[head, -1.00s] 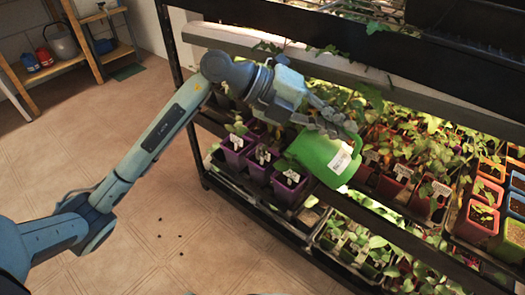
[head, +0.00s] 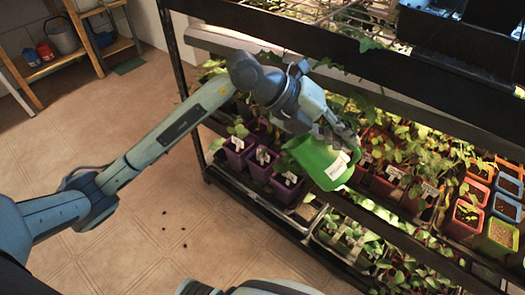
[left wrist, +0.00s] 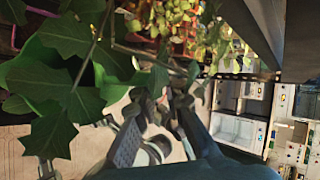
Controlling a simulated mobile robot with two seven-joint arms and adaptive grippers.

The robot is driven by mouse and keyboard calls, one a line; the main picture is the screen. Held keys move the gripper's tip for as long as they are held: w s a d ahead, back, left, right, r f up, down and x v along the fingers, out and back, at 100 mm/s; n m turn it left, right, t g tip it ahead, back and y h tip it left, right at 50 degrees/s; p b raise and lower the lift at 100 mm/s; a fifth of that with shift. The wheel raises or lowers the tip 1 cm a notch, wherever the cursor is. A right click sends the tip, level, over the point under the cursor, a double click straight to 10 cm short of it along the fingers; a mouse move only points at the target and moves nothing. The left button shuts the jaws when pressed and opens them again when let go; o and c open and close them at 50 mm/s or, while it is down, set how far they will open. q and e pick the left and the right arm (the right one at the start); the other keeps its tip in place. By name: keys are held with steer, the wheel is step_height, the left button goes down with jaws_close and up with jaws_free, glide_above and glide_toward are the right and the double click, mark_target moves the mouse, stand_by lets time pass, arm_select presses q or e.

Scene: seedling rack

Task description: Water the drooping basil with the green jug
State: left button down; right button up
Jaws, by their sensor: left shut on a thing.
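The green jug (head: 318,165), with a white label on its side, is at the front of the planted shelf, just right of the purple pots. It looks tilted. My left gripper (head: 338,137) is shut on it at its upper side. In the left wrist view the fingers (left wrist: 150,135) are partly behind leaves, and a green surface, probably the jug, shows behind leaves at the left. Three purple pots (head: 236,160) with white tags hold green plants. The tags are too small to read, and I cannot tell which plant is the drooping basil. My right gripper is out of view.
The rack's dark shelf edge (head: 440,75) runs above the arm. Red pots (head: 388,182) and blue and orange pots stand to the right. A lower shelf holds seedling trays (head: 342,240). Tiled floor (head: 130,240) with dark specks is free at left; a wooden shelf (head: 75,62) stands behind.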

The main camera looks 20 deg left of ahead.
arm_select(q)
steer(key=shift+d+r+y+p, duration=0.4)
steer(key=shift+y+p, duration=0.2)
steer(key=shift+p, duration=0.35)
steer(key=s+d+f+m+y+b, duration=0.1)
steer(key=d+f+m+y+b, duration=0.1)
steer(key=d+f+y, duration=0.45)
step_height(320, 180, up, 7)
steer(key=d+t+y+p, duration=0.1)
steer(key=y, duration=0.1)
steer(key=shift+s+r, duration=0.2)
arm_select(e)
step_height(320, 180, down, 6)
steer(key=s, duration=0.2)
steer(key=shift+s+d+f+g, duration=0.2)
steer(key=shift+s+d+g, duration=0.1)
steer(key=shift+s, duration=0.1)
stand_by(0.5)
